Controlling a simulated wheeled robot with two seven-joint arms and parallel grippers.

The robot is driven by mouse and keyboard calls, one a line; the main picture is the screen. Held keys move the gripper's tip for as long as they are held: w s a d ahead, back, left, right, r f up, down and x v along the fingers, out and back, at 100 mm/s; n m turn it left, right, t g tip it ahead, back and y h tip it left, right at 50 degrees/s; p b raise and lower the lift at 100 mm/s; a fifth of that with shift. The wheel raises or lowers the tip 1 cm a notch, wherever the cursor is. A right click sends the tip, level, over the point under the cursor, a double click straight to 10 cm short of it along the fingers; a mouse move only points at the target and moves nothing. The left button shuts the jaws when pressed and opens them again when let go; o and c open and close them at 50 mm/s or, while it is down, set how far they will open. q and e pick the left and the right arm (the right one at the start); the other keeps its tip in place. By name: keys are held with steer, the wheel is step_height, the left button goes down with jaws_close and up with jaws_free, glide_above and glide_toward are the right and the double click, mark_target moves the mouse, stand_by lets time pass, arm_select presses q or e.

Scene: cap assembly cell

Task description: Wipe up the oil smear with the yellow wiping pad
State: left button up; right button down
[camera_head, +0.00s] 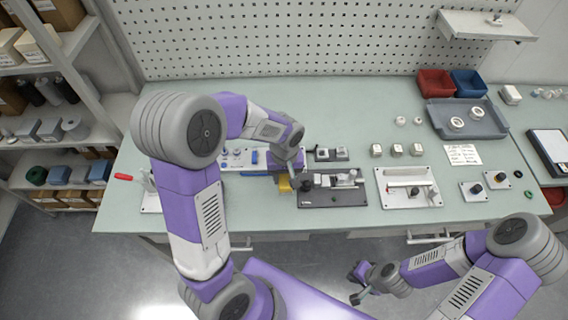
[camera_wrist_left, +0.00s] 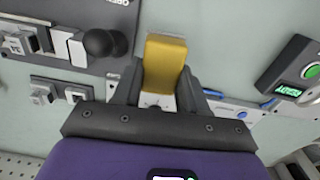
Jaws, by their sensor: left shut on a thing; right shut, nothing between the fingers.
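The yellow wiping pad (camera_head: 285,186) is at the front middle of the table, below my left gripper (camera_head: 283,175). In the left wrist view, the pad (camera_wrist_left: 165,62) sits between the two dark fingers of my left gripper (camera_wrist_left: 160,84), which is shut on it. I cannot tell whether the pad touches the tabletop. I see no oil smear in either view; my left arm covers part of the table. My right gripper (camera_head: 359,284) is shut and empty, low in front of the table's front edge, over the floor.
A dark fixture plate (camera_head: 333,197) with a black knob stands just right of the pad. A white panel with blue parts (camera_head: 236,158) lies to its left. A light fixture (camera_head: 408,187) and a grey tray (camera_head: 480,128) stand further right. The back middle of the table (camera_head: 350,100) is clear.

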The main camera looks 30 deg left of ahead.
arm_select(q)
steer(key=shift+r+p, duration=1.05)
steer(key=shift+r, duration=0.6)
